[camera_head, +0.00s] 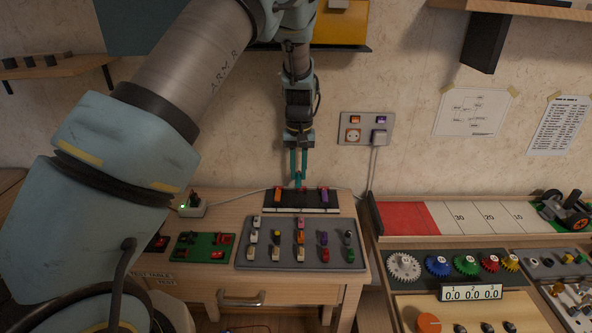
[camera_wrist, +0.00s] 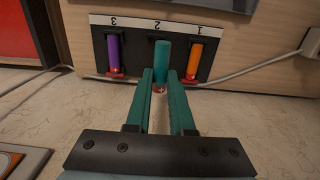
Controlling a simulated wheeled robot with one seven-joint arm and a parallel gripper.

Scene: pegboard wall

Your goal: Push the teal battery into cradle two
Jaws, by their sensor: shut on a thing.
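The teal battery (camera_wrist: 162,58) is between the two teal fingers of my gripper (camera_wrist: 161,82) in the wrist view. It lies lengthwise over the middle bay, marked 2, of the black cradle block (camera_wrist: 139,40). Whether it is seated or just above the bay I cannot tell. In the head view my gripper (camera_head: 300,176) points down at the middle of the cradle block (camera_head: 300,208), and the battery is hard to tell from the fingers. An orange battery (camera_wrist: 195,54) lies in cradle 1 and a purple battery (camera_wrist: 114,53) in cradle 3.
A grey tray (camera_head: 285,264) of several small coloured parts and a green board (camera_head: 192,253) are on the table in front of the cradle block. A wall socket plate (camera_head: 366,121) with a plugged cable is at the right. Gear parts stand on the right bench.

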